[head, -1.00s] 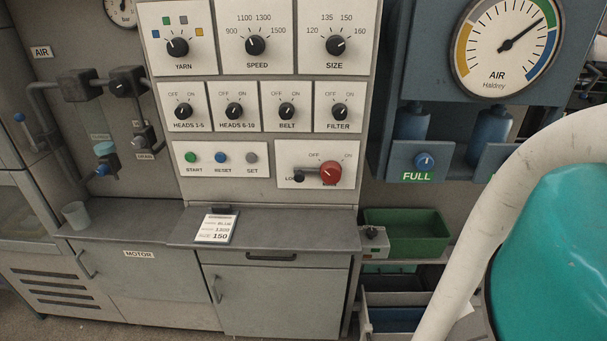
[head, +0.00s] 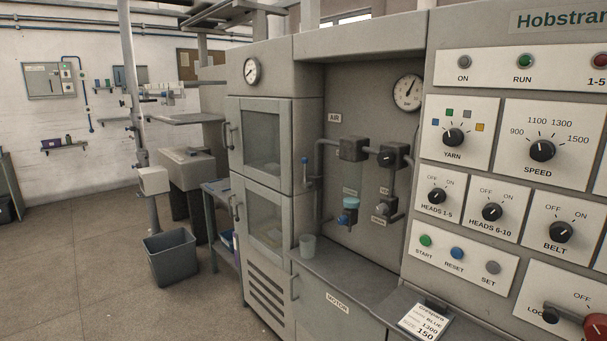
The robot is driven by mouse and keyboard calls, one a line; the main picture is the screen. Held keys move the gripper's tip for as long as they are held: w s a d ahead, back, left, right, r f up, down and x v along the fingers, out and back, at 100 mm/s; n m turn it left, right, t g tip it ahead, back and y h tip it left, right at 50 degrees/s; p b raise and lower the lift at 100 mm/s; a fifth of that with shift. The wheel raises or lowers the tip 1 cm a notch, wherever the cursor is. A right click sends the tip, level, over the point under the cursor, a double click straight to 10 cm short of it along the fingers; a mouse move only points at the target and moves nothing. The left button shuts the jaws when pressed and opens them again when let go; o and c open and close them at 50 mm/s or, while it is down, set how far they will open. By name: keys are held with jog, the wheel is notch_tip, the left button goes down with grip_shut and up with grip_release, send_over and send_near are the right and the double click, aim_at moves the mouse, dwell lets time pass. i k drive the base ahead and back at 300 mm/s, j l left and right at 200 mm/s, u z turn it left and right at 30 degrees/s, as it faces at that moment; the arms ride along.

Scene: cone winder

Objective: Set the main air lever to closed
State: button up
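The air pipework is in the recess of the grey cabinet, in the middle of the head view, under a label reading AIR (head: 334,118). A small blue-tipped handle (head: 305,162) stands upright at the left of the pipe. It may be the main air lever, but I see no readable label on it. My gripper is not in view.
A card (head: 424,321) lies at the front right. The knob panel (head: 475,148) fills the right. A grey bin (head: 171,257) stands on the floor, with open floor to its left.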

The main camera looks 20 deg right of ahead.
aim_at(305, 185)
jog(key=i+j+z, duration=0.15)
jog(key=i+j, duration=0.45)
jog(key=i+j+z, duration=0.2)
jog(key=i+j, duration=0.5)
jog(key=i+j+z, duration=0.15)
jog(key=i+j, duration=0.55)
jog(key=j, duration=0.1)
